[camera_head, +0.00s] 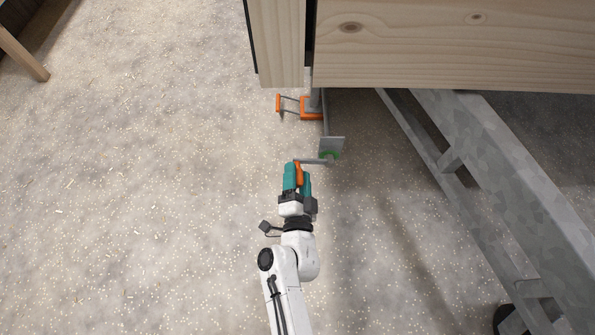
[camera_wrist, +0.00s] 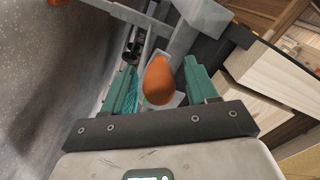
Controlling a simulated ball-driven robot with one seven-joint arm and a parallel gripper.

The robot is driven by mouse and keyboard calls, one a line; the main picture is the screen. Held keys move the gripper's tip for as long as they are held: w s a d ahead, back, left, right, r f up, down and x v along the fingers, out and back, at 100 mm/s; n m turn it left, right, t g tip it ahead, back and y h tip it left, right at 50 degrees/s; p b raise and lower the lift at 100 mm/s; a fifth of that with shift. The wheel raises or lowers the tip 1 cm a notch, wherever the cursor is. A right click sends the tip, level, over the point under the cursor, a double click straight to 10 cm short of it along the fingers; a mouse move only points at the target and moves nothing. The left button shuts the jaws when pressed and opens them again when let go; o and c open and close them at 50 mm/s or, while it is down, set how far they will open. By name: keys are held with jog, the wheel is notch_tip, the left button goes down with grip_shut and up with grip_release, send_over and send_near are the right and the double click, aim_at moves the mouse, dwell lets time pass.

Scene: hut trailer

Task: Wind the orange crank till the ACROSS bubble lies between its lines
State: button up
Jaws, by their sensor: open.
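The orange crank handle (camera_head: 299,174) is at the end of a grey crank arm (camera_head: 314,161) beside the grey jack plate (camera_head: 331,144). In the wrist view the orange handle (camera_wrist: 159,82) stands between the teal fingers of my gripper (camera_wrist: 160,68), with a gap on each side. My gripper (camera_head: 297,168) is open around the handle. The fingers partly hide the handle in the head view. No ACROSS bubble or level lines can be made out in either view.
A second orange handle with an orange bracket (camera_head: 311,107) is just beyond, under the wooden hut wall (camera_head: 450,40). The grey trailer frame (camera_head: 490,165) runs along the right. A wooden leg (camera_head: 22,54) is at upper left. The speckled floor (camera_head: 130,180) on the left is clear.

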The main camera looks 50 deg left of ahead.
jog(key=v, duration=0.9)
jog(key=shift+s+d+p, duration=0.2)
jog(key=shift+d+p, duration=0.1)
jog(key=shift+p, duration=0.1)
jog(key=shift+w, duration=0.1)
jog(key=w+d+n+g+h, duration=0.2)
jog(key=w+d+h, duration=0.15)
jog(key=d, duration=0.75)
jog(key=w+d+n+g+h, duration=0.2)
jog(key=w+d+g+h, duration=0.15)
jog(key=d, duration=0.75)
jog(key=s+d+r+m+g+h, duration=0.1)
jog(key=s+d+g+h, duration=0.1)
jog(key=s+d, duration=0.45)
jog(key=s+d+r+m+g+h, duration=0.1)
jog(key=s+d+r+h, duration=0.15)
jog(key=d, duration=0.65)
jog(key=s+d+r+m+g+h, duration=0.1)
jog(key=s+d+g+h, duration=0.1)
jog(key=s+d, duration=0.45)
notch_tip(320, 180, up, 26)
jog(key=d+p, duration=0.1)
jog(key=p, duration=2.5)
jog(key=shift+w+d+f, duration=0.2)
jog(key=shift+w+d, duration=0.15)
jog(key=shift+w, duration=0.1)
